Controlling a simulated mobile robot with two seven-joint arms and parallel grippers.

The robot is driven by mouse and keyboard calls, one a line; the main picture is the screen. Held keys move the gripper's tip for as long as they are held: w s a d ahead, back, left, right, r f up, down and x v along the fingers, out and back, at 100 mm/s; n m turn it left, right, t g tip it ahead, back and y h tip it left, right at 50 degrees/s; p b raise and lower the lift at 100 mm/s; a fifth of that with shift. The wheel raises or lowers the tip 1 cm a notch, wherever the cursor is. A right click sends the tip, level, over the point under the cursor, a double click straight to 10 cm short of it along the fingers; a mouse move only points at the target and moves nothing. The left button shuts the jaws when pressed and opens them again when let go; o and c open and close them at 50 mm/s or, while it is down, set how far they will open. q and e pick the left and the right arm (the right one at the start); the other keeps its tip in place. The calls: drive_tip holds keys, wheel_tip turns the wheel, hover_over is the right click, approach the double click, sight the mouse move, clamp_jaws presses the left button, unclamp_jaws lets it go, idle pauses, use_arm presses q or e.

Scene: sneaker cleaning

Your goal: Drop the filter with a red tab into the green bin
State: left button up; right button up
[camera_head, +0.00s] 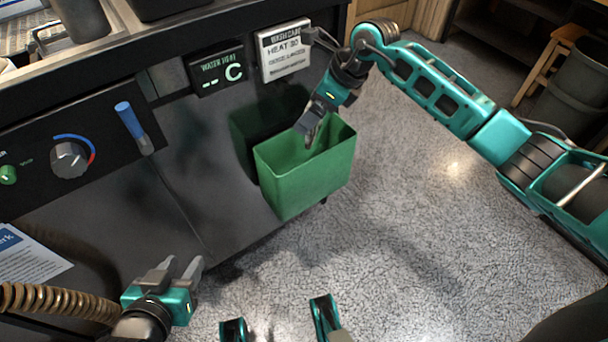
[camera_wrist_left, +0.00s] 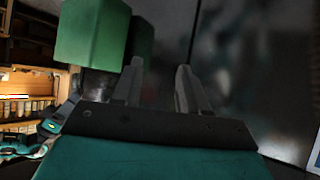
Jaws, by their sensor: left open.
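The green bin (camera_head: 305,178) is an open-topped box at the front of the dark cabinet; its green body also shows at the upper left of the left wrist view (camera_wrist_left: 92,35). My right gripper (camera_head: 311,134) points down at the bin's open top, with its fingertips at or just inside the opening. I cannot tell whether its fingers are apart or whether they hold anything. My left gripper (camera_head: 182,266) is open and empty, low in front of the cabinet, left of and below the bin. Its two spread fingers also show in the left wrist view (camera_wrist_left: 159,88). No filter or red tab is visible.
The cabinet front carries a round knob (camera_head: 69,159), a blue-handled lever (camera_head: 132,126), a temperature display (camera_head: 217,72) and a white sign (camera_head: 284,50). A ribbed brown hose (camera_head: 60,301) runs at lower left. The grey floor (camera_head: 430,230) right of the bin is clear.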

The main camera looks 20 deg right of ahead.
drive_tip(key=shift+f+b, duration=0.3)
drive_tip(key=shift+f, duration=0.7)
use_arm(q)
drive_tip(key=shift+w+d+f+h, duration=0.15)
drive_tip(key=shift+d+h, duration=0.15)
drive_tip(key=shift+d, duration=0.25)
use_arm(e)
drive_tip(key=o, duration=0.6)
use_arm(q)
drive_tip(key=shift+a, duration=0.1)
drive_tip(key=shift+w, duration=0.1)
use_arm(e)
drive_tip(key=shift+d+r, duration=0.1)
drive_tip(key=shift+r, duration=0.15)
use_arm(q)
drive_tip(key=p, duration=0.1)
drive_tip(key=a+r+p, duration=0.1)
drive_tip(key=p, duration=0.1)
drive_tip(key=shift+s+a+r+y, duration=0.1)
drive_tip(key=shift+s+r+y, duration=0.15)
drive_tip(key=shift+y, duration=0.15)
use_arm(e)
drive_tip(key=v, duration=1.2)
drive_tip(key=shift+s+d+r, duration=0.1)
drive_tip(key=shift+r, duration=0.1)
